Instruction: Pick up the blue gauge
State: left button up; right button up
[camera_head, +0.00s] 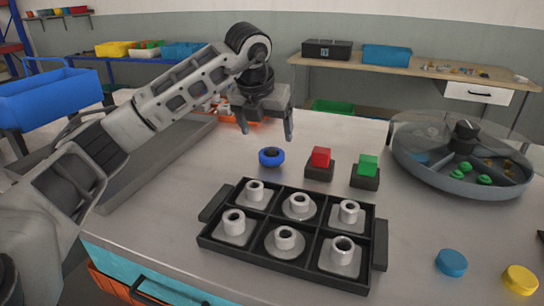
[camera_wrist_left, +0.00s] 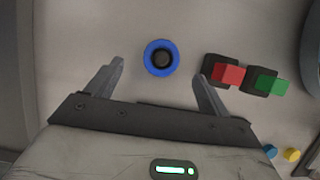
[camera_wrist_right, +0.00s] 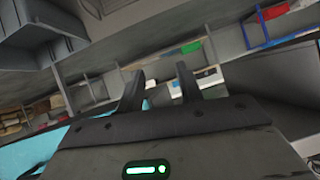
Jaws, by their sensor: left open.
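The blue gauge (camera_head: 271,157) is a small round blue piece with a dark centre, standing on the table behind the black tray. In the left wrist view the blue gauge (camera_wrist_left: 161,58) shows as a blue ring, ahead of and between the open fingers. My left gripper (camera_head: 266,126) is open and empty, above the table and slightly above and behind the gauge, not touching it. It also shows in the left wrist view (camera_wrist_left: 158,80). My right gripper (camera_wrist_right: 160,84) shows only in its own wrist view, fingers apart with nothing between them, facing shelves away from the table.
A red block (camera_head: 320,157) and a green block (camera_head: 367,165) on dark bases stand right of the gauge. A black six-compartment tray (camera_head: 205,236) holds metal parts in front. A round clear-lidded tank (camera_head: 462,188) is at right. Blue (camera_head: 451,262) and yellow (camera_head: 520,279) discs lie front right.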

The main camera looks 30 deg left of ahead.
aim_at(271, 150)
pick_arm(q)
jog(key=x, duration=0.6)
jog(key=shift+d+f, duration=0.2)
jog(key=shift+f, duration=0.1)
jog(key=c, duration=1.2)
